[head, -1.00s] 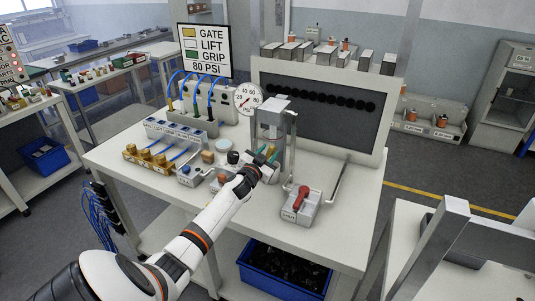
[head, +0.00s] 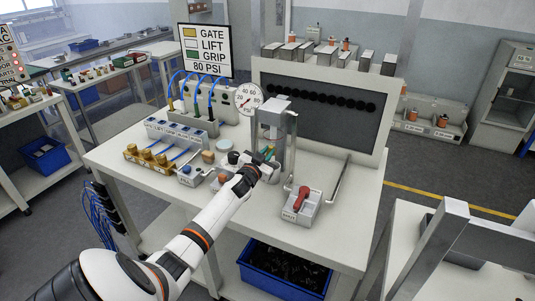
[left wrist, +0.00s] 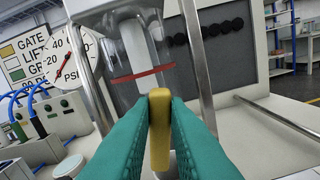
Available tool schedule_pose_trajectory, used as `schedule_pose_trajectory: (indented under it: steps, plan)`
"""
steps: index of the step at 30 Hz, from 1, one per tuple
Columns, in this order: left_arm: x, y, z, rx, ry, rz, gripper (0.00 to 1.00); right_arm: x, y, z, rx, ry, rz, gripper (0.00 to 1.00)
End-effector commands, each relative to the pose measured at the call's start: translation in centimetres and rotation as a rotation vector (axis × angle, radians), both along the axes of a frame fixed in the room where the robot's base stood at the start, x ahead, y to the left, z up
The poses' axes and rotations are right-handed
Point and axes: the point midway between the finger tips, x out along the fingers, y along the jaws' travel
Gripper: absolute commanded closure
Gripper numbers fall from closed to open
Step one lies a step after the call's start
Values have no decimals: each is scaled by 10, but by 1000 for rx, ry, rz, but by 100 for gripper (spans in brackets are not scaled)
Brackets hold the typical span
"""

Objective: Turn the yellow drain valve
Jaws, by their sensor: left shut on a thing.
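The yellow drain valve handle (left wrist: 160,130) stands upright between the green fingers of my left gripper (left wrist: 160,108) in the left wrist view. The fingers press on it from both sides, and its top sticks out above them. Behind it is a clear cylinder with a red ring (left wrist: 142,75). In the head view my left gripper (head: 268,154) is at the foot of the metal-framed stand (head: 273,110). The handle cannot be made out there behind the gripper. My right gripper is not in view.
A red-lever block (head: 301,203) stands on the bench just right of my gripper. A pressure gauge (head: 247,99), brass fittings (head: 146,157) and blue hoses stand to the left.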

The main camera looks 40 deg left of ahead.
Motion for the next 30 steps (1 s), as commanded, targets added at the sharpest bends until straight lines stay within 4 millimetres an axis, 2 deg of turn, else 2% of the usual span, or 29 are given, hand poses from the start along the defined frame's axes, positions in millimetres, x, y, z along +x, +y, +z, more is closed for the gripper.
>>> schedule_pose_trajectory:
  steps: [1,2,6,17,23,30]
  plan:
    - [0,0,0,0,0,0,100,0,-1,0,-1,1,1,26]
    - [0,0,0,0,0,0,84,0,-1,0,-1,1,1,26]
    - [0,0,0,1,0,0,64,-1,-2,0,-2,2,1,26]
    - [-4,-1,-1,2,1,0,64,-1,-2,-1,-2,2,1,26]
    - [-32,-10,-2,2,2,-2,64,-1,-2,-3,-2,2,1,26]
    - [-79,-25,-3,1,1,-1,64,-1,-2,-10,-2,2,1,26]
